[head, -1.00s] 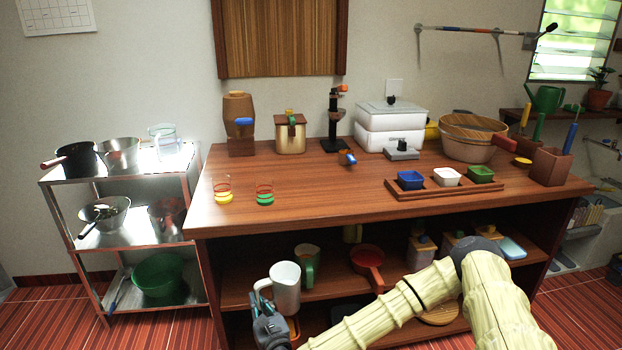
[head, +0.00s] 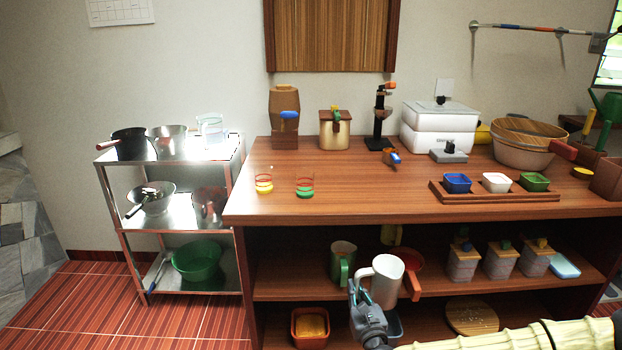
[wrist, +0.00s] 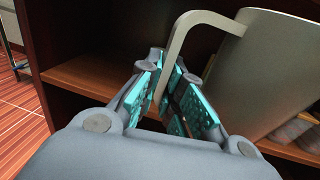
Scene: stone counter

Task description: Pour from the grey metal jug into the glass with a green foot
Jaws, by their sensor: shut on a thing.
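The grey metal jug (head: 385,283) is held upright by its handle in front of the lower shelf of the wooden counter. My gripper (head: 357,289) is shut on the jug's handle. In the wrist view the gripper pads (wrist: 168,92) close around the handle, and the jug body (wrist: 262,75) stands to the right. The inside of the jug is not visible. The glass with a green foot (head: 304,188) stands on the counter top near its left front edge, with a red band near its rim. It is up and to the left of my gripper, well apart from the jug.
A similar glass with a yellow foot (head: 264,184) stands just left of the green-footed one. A tray (head: 495,197) with small bowls lies to the right on the counter. The counter's front edge is above the jug. A green-handled mug (head: 343,262) and a red pan (head: 410,262) stand behind the jug.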

